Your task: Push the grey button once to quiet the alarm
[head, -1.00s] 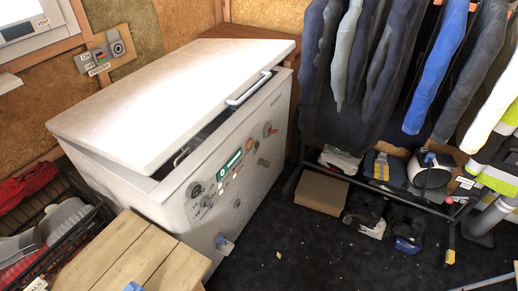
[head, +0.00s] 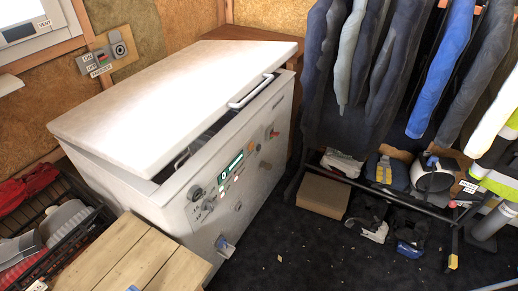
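A white chest freezer (head: 268,125) stands left of centre with its lid (head: 180,85) slightly raised along the front. Its front face carries a control panel with a lit display (head: 231,165), small buttons below it (head: 223,190), dark and grey round knobs (head: 196,193) at the left, and an orange one (head: 250,148). The buttons are too small to tell for sure which is the grey one, or whether any is pressed. Neither of my grippers shows in the head view.
A wooden slatted surface (head: 125,255) and a black crate (head: 85,222) are at the lower left. A clothes rack with hanging garments (head: 385,60) stands at the right, with a cardboard box (head: 323,195) below. Dark floor (head: 300,255) is mostly free in front of the freezer.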

